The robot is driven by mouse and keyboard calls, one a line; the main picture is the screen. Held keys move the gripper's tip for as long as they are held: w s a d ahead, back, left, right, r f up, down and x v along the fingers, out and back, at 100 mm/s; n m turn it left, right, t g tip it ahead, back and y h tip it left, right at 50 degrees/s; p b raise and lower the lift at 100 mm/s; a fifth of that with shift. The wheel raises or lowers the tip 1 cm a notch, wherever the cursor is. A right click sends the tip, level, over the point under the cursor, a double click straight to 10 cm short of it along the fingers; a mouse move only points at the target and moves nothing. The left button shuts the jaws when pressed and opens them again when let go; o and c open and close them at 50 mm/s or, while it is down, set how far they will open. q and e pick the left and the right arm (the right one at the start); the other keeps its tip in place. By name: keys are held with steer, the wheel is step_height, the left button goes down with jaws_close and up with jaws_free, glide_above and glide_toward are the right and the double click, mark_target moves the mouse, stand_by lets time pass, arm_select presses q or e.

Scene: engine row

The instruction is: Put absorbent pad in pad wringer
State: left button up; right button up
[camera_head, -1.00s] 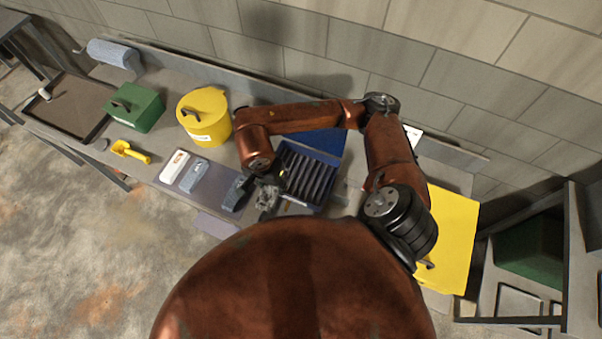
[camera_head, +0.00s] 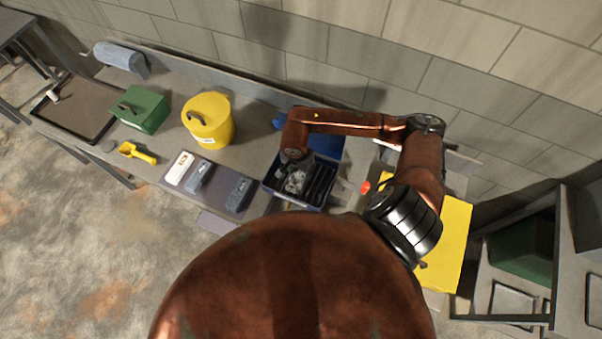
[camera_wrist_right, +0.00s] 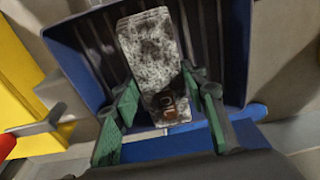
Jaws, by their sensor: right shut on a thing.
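My right gripper (camera_head: 293,184) is over the blue pad wringer (camera_head: 323,207), a tray with dark ribs inside. In the right wrist view, its green-lined fingers (camera_wrist_right: 167,100) are shut on the absorbent pad (camera_wrist_right: 150,45), a grey-white speckled block with a brown label. The pad lies above the ribs within the wringer's blue rim (camera_wrist_right: 68,52) in that view. I cannot tell whether it touches the ribs. In the head view the pad is mostly hidden by the gripper. My left gripper is not in view.
Left of the wringer, a dark mat (camera_head: 216,196) holds a white block (camera_head: 180,168) and two grey ones. A yellow lidded bin (camera_head: 208,120), green box (camera_head: 141,110) and yellow scoop (camera_head: 136,153) stand farther left. A red knob (camera_head: 365,187) and yellow panel (camera_head: 449,235) are on the right.

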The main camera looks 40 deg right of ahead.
mark_target(300, 172)
steer(key=f+p, duration=0.2)
steer(key=f, duration=0.1)
steer(key=shift+d, duration=0.3)
steer(key=shift+f, duration=0.4)
steer(key=shift+f, duration=0.15)
steer(key=o, duration=1.1)
steer(key=shift+c, duration=0.2)
